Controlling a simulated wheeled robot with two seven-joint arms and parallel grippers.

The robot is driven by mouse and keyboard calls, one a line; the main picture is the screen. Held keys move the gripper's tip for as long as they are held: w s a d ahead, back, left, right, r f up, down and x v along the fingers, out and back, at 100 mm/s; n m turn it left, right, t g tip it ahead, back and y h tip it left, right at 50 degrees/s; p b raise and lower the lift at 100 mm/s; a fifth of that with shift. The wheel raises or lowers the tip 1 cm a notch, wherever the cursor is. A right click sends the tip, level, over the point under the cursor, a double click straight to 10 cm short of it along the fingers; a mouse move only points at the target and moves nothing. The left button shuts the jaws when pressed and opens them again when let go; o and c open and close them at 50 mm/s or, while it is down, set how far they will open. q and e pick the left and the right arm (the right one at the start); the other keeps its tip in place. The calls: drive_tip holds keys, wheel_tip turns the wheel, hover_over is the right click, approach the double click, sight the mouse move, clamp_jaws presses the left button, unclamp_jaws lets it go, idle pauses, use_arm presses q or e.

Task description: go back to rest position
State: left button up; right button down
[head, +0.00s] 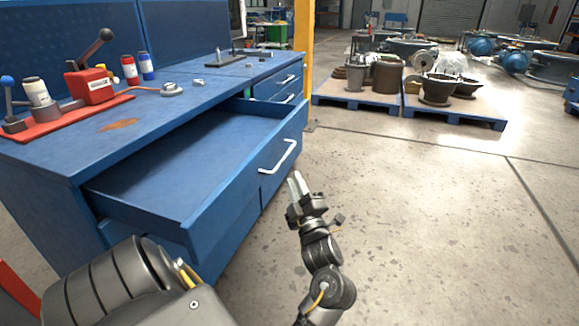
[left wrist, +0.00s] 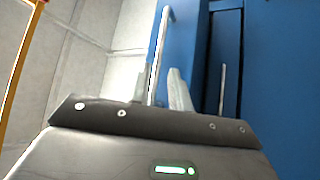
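My left gripper (head: 296,180) is in front of the open blue drawer (head: 190,215), a little below and to the right of its white handle (head: 280,157). Its two light fingers stand apart with nothing held. In the left wrist view the fingers (left wrist: 160,92) are apart, and the drawer handle (left wrist: 161,45) shows between them in the picture; in the head view the fingertips look clear of it. The drawer is pulled well out, and its visible floor is bare. My right gripper is not in view.
The blue workbench (head: 60,150) carries a red tool (head: 92,86) with a black lever, bottles (head: 129,70) and a red mat (head: 70,117). A yellow post (head: 304,60) and loaded blue pallets (head: 350,108) stand farther back. The floor (head: 430,220) to the right is clear.

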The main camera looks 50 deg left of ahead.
use_arm(q)
drive_tip(key=shift+v, duration=0.9)
